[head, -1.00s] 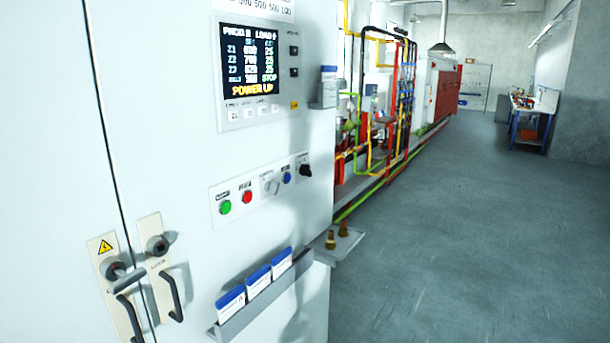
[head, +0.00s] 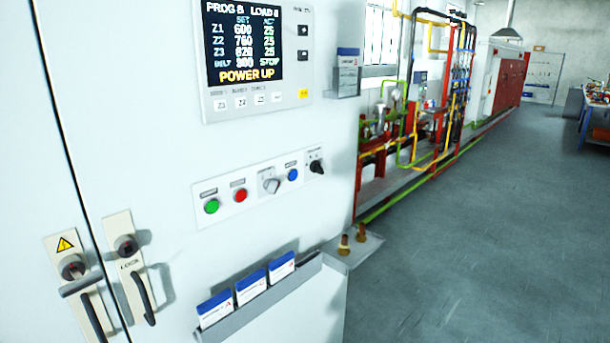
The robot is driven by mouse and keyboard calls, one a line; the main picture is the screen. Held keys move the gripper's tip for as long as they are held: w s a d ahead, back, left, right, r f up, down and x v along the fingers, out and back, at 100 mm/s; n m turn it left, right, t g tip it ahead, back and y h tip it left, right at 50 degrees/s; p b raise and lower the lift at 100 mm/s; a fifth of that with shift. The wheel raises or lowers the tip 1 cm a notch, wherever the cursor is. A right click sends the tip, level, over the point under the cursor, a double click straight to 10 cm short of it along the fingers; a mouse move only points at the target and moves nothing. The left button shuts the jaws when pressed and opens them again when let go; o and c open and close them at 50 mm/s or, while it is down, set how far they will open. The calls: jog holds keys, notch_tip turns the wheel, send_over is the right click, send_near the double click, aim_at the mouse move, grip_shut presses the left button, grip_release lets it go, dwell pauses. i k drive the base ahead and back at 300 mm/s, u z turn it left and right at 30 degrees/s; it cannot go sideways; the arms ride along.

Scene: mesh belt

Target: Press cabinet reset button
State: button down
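The white cabinet (head: 150,60) fills the left of the head view. A button strip (head: 226,212) on its face carries a green button (head: 211,206), a red button (head: 240,196), a grey selector knob (head: 271,185), a blue button (head: 293,175) and a black rotary switch (head: 316,166). The small labels above them are too blurred to read, so I cannot tell which one is the reset. The display (head: 244,45) above the strip reads "POWER UP" in yellow, with "STOP" in the belt row. My gripper is not in view.
A rack with blue-and-white cards (head: 262,300) juts out below the strip. A small card holder (head: 347,75) and a ledge with brass fittings (head: 360,250) stick out at the cabinet's right side. Two door handles (head: 140,290) are at left. Grey floor (head: 480,240) at right is clear.

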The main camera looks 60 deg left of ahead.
aim_at(292, 175)
jog(key=u, duration=3.2)
jog(key=i, duration=1)
